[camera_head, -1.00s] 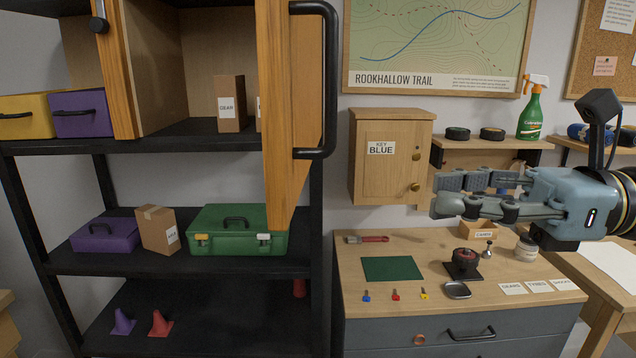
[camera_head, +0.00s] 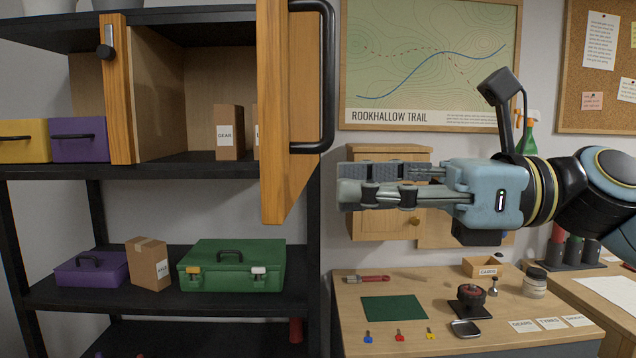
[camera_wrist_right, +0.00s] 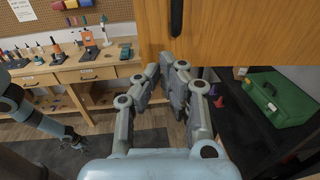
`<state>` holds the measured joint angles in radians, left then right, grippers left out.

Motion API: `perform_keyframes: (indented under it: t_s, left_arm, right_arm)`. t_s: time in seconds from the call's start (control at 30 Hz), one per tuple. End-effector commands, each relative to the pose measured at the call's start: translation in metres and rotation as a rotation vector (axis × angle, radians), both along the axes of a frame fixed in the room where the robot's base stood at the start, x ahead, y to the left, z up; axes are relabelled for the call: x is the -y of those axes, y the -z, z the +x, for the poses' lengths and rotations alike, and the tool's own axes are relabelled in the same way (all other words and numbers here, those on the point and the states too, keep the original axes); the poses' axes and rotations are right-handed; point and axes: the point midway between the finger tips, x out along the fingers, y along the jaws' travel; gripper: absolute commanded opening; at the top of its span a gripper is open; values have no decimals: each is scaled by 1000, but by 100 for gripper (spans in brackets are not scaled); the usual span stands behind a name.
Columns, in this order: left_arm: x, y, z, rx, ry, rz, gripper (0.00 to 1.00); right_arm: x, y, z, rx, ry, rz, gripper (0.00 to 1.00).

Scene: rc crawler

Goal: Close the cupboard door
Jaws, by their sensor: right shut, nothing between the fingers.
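The cupboard door (camera_head: 272,130) is wooden and stands open, swung out toward me from the cupboard (camera_head: 160,95) on the black shelf unit. Its long black handle (camera_head: 325,75) is on the face turned right. The door and handle (camera_wrist_right: 176,15) also fill the top of the right wrist view. My right gripper (camera_head: 345,185) is shut and empty, pointing left, to the right of the door and apart from it. Its fingers (camera_wrist_right: 165,75) lie below the handle in the wrist view. My left gripper (camera_wrist_right: 75,140) shows only small and dark at the left of the wrist view.
A key cabinet (camera_head: 370,225) hangs behind my right gripper. A workbench (camera_head: 400,285) below holds a green mat, keys and small parts. A green case (camera_head: 235,268) sits on the lower shelf. Cartons (camera_head: 229,130) stand inside the cupboard. Some clear space separates gripper and door.

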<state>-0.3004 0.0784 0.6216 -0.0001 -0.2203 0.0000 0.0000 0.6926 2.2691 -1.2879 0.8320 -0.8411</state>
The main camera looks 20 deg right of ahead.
Motion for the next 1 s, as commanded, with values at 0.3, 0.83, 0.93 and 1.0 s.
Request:
perform_keyframes:
  t_s: [0.3,0.83,0.93,1.0]
  left_arm:
    - [-1,-20,1,1,0,1,40]
    - [-1,-23,0,0,1,1,40]
    - [-1,-23,0,-1,0,1,40]
    - [-1,-22,-1,-2,0,1,40]
  right_arm:
    - [-28,-3,12,0,1,4,0]
    - [-38,1,16,-1,0,-2,0]
    - [-38,1,16,-1,1,-2,0]
    - [-39,1,16,0,2,-1,0]
